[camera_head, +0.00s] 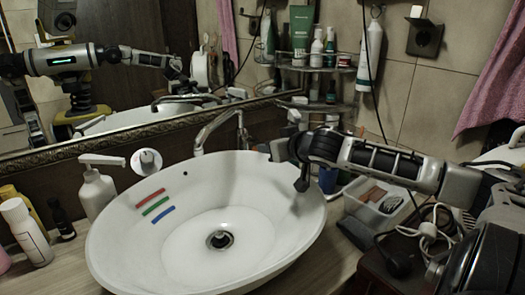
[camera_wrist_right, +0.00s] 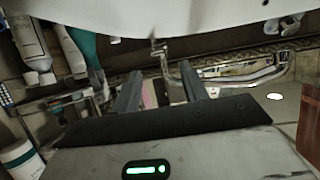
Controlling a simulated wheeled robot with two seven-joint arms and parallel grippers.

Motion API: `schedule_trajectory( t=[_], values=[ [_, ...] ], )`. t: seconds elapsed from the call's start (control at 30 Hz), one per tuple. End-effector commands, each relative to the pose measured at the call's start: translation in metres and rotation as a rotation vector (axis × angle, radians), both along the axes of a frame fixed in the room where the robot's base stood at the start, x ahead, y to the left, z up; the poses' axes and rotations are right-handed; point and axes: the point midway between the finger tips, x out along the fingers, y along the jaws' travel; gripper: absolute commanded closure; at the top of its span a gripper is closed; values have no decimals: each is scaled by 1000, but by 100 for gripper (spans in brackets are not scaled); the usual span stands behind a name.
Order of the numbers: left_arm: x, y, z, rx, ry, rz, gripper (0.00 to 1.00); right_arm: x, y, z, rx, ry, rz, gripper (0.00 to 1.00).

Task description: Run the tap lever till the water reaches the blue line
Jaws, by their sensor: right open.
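The white oval basin (camera_head: 120,240) has a red line, a green line and a blue line (camera_head: 163,214) on its left inner wall; the blue one is lowest. A round drain (camera_head: 219,240) is at the bottom. No water surface shows clearly, and I cannot tell if a stream runs. The chrome tap (camera_head: 216,124) stands behind the basin; it also shows in the right wrist view (camera_wrist_right: 172,62). Its lever is hard to make out. My right gripper (camera_head: 302,185) is over the basin's right rim, right of the tap. Its fingers (camera_wrist_right: 162,88) are apart and empty.
A white pump bottle (camera_head: 97,192) and other bottles stand left of the basin. A corner shelf (camera_head: 318,68) with toiletries is behind my right arm. An open box (camera_head: 375,205) and cables lie right. The mirror (camera_head: 120,100) reflects a robot arm.

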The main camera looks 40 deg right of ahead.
Motion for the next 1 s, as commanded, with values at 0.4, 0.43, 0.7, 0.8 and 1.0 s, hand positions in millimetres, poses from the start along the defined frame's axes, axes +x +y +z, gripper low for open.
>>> schedule_trajectory(
  t=[0.4, 0.43, 0.7, 0.8, 1.0],
  values=[
    [3, -5, -2, -13, -13, -12, 84, 31, -13, -11, 7, -4, -14, 56],
    [2, -5, -2, -11, -12, -12, 84, 34, -13, -12, 7, -3, -14, 56],
    [-3, -3, -7, -4, 3, -11, 84, 58, -17, -24, 1, 0, -10, 56],
    [-4, -2, -10, -2, 8, -10, 84, 62, -17, -27, 0, 1, -9, 56],
    [-3, -2, -9, -2, 6, -9, 84, 63, -17, -28, -2, 1, -8, 56]
  ],
)
